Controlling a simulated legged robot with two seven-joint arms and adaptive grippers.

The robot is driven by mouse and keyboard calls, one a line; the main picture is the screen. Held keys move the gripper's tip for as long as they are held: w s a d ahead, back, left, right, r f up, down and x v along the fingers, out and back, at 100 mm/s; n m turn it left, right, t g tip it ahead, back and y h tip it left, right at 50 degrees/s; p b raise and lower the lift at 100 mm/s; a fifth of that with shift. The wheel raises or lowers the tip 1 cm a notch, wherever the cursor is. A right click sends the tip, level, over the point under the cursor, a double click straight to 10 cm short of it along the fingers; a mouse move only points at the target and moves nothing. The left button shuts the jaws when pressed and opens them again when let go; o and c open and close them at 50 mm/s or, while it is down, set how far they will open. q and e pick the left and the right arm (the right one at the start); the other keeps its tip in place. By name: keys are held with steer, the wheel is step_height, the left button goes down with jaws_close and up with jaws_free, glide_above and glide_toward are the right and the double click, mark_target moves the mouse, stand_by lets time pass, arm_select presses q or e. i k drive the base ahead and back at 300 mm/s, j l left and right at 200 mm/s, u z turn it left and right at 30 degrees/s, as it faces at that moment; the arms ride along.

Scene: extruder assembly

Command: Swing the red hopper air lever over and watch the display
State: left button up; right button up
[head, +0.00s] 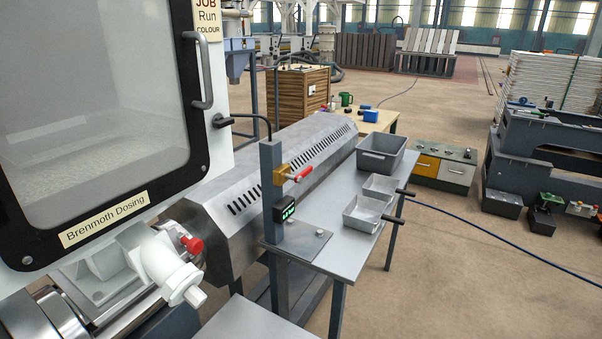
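The red lever (304,174) sits on a brass-coloured valve body (286,173) near the top of a grey upright post (270,190). The lever points to the right and tilts slightly up. Below it on the same post is a small black display (286,210) with lit green digits, too small to read. The post stands on a plate on a grey bench. Neither of my grippers shows in the head view, and nothing is touching the lever.
A dosing machine with a dark-framed window (95,110) fills the left. The grey bench (338,205) carries a dark bin (381,150) and two smaller trays (364,212) right of the post. A dark cable (480,228) crosses the floor; the floor at lower right is clear.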

mark_target(298, 178)
steer(key=k+j+u, duration=0.1)
steer(key=k+u, duration=0.3)
steer(key=k, duration=0.25)
steer(key=i+l+u, duration=0.1)
steer(key=l+u, duration=0.15)
steer(key=u, duration=0.25)
steer(key=i+l+u, duration=0.1)
steer(key=l+u, duration=0.15)
steer(key=u, duration=0.2)
steer(key=l+u, duration=0.3)
steer(key=u, duration=0.2)
steer(key=l, duration=1.15)
steer(key=k+l, duration=0.1)
steer(key=l, duration=1.05)
